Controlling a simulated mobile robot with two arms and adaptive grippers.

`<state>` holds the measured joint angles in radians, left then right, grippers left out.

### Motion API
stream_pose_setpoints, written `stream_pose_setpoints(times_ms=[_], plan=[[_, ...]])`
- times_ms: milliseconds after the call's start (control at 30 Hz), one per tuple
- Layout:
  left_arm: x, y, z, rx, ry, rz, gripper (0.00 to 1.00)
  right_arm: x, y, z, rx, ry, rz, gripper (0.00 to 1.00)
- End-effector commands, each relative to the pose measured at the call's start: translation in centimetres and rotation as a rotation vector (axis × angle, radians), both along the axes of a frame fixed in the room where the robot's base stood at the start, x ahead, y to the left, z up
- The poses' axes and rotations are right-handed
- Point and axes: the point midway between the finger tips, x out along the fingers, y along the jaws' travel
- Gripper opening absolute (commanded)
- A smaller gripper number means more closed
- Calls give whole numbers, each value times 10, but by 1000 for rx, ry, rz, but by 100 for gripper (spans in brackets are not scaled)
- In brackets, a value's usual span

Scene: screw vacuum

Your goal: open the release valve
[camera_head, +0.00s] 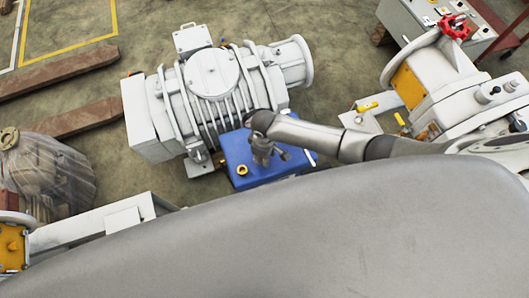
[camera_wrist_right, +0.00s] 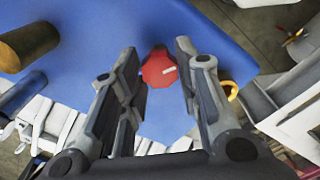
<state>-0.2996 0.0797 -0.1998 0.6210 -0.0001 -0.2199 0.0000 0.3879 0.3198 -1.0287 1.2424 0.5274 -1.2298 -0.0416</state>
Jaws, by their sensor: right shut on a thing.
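The release valve shows in the right wrist view as a red octagonal knob (camera_wrist_right: 159,70) with a small pale label, above a blue surface. My right gripper (camera_wrist_right: 158,58) has its two fingers on either side of the knob, shut on it. In the head view my right gripper (camera_head: 264,158) is over the blue block (camera_head: 235,152), pointing down, and the red knob is hidden there. My left gripper is in neither view.
A ribbed grey-white pump (camera_head: 213,75) stands directly behind the blue block. A yellow ring (camera_head: 241,170) sits on the block's front left. Another machine with a red handwheel (camera_head: 455,27) stands at the right. Wooden beams (camera_head: 60,72) lie at the left.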

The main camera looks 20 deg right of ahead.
Motion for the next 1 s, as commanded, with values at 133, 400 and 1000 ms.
stream_pose_setpoints(times_ms=[133, 400, 1000], plan=[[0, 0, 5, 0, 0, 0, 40, 0, -1, 1, -1, 1, 133, 7], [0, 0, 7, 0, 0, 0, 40, 0, -1, 0, -1, 1, 332, 7], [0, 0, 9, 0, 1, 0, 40, 0, -1, 0, -1, 1, 484, 7]])
